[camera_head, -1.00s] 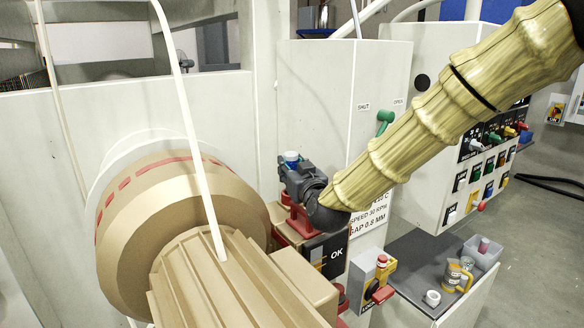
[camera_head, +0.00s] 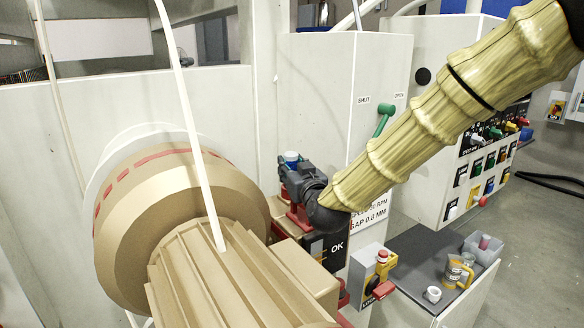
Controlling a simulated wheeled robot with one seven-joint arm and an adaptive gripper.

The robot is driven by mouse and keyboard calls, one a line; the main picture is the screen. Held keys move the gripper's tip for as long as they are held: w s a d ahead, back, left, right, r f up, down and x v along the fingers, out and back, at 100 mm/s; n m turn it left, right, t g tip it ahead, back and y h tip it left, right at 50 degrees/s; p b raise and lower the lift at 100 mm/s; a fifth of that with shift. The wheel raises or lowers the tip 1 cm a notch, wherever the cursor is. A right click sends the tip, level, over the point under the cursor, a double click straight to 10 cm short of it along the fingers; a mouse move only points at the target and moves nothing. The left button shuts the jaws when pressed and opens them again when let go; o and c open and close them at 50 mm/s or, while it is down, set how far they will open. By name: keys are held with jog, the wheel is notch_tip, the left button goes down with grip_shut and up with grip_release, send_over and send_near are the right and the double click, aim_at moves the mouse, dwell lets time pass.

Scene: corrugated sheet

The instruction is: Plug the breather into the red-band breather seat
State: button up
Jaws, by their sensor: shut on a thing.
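My gripper (camera_head: 289,172) is at the middle of the view, at the end of my arm. It is shut on a small part with a blue and white top (camera_head: 291,157), which looks like the breather. The top shows above the fingers; its lower end is hidden by the gripper. A red fitting (camera_head: 298,217) stands just below the gripper, on the machine beside the brown motor. I cannot tell whether it is the red-band breather seat, nor whether the held part touches it.
A large tan ribbed motor (camera_head: 225,275) fills the lower left. A pale hose (camera_head: 190,130) hangs in front of it. A cabinet with a green lever (camera_head: 384,115) stands behind the arm. At lower right, a grey shelf (camera_head: 425,262) holds a jar and cups beside a yellow switch box (camera_head: 377,275).

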jog(key=shift+r, duration=0.2)
jog(key=shift+r+p, duration=0.45)
jog(key=shift+r, duration=0.4)
jog(key=shift+b, duration=0.55)
dwell(1.7)
jog(key=shift+f+b, duration=0.9)
jog(key=shift+f, duration=0.2)
dwell(0.3)
jog(key=o, duration=1.1)
jog(key=shift+o, duration=0.2)
notch_tip(320, 180, up, 10)
jog(key=shift+f+b, duration=0.1)
jog(key=shift+b, duration=0.25)
